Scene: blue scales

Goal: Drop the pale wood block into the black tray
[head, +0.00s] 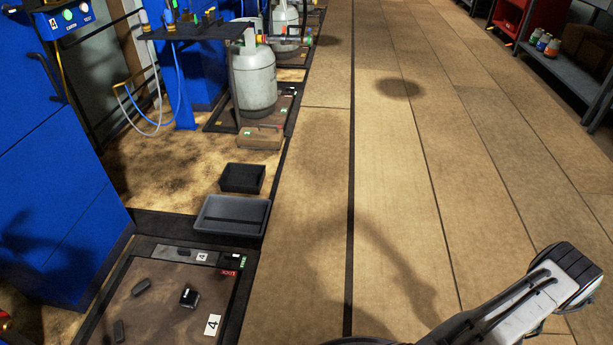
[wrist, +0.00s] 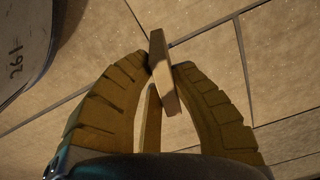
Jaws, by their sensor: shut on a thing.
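The pale wood block (wrist: 162,88) is held between the two ribbed fingertips of my gripper (wrist: 166,70) in the wrist view. It sticks out beyond the tips, long side along the fingers, above the tiled-looking floor. The black tray (head: 242,178) stands on the floor left of centre in the head view, and its open inside looks empty. My arm shows at the lower right of the head view, well to the right of the tray. The gripper and block are not visible there.
A larger grey tray (head: 232,216) stands just in front of the black tray. Nearer is a dark mat (head: 150,300) with small dark pieces. A gas cylinder (head: 253,78) stands behind. Blue cabinets (head: 50,150) line the left; the floor aisle (head: 390,180) is clear.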

